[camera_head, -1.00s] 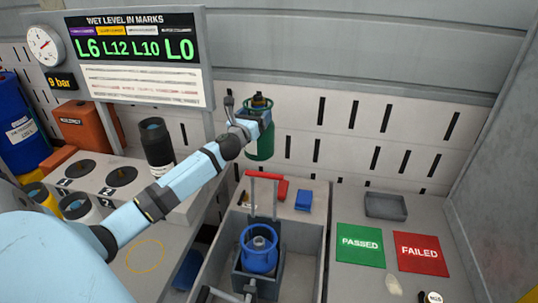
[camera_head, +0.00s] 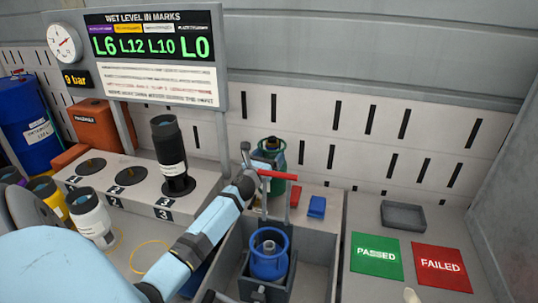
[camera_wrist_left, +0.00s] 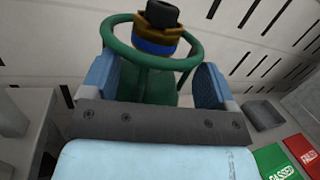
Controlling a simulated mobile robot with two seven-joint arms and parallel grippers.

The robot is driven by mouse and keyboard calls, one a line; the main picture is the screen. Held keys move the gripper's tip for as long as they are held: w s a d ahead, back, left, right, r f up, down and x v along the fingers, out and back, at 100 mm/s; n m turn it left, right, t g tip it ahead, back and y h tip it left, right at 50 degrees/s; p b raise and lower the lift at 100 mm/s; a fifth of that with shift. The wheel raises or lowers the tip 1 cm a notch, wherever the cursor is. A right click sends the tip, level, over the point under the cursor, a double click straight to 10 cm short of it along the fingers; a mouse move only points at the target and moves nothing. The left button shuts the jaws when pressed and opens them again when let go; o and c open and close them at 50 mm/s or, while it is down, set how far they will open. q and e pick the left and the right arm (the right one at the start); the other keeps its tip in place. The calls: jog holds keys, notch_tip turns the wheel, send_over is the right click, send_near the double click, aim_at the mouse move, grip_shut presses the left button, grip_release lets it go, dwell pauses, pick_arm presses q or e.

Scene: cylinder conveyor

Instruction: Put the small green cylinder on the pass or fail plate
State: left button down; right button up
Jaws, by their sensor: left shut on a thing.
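A small green cylinder (camera_head: 270,158) with a dark top is held by my left gripper (camera_head: 257,160), above and behind the grey trough. In the left wrist view the green cylinder (camera_wrist_left: 150,85) stands between the two blue fingers, with its green ring collar, brass and blue neck and black cap on top. The green PASSED plate (camera_head: 376,256) and the red FAILED plate (camera_head: 442,268) lie on the bench at the right, and both look empty. The cylinder is to the left of both plates. My right gripper is not in view.
A blue cylinder (camera_head: 268,262) stands in the grey trough (camera_head: 318,255), near a red handle (camera_head: 278,176). A small blue block (camera_head: 317,206) and a grey tray (camera_head: 403,215) lie behind. A black cylinder (camera_head: 170,150) stands on the left stand.

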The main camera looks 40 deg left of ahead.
pick_arm(q)
jog(key=shift+w+f+b, duration=0.1)
jog(key=shift+f+b, duration=0.55)
jog(key=shift+f, duration=0.9)
jog(key=shift+c, duration=0.8)
grip_release()
jog(key=shift+f, duration=0.25)
jog(key=shift+o, duration=0.8)
jog(key=shift+d+r, duration=0.1)
jog(key=v, duration=1.2)
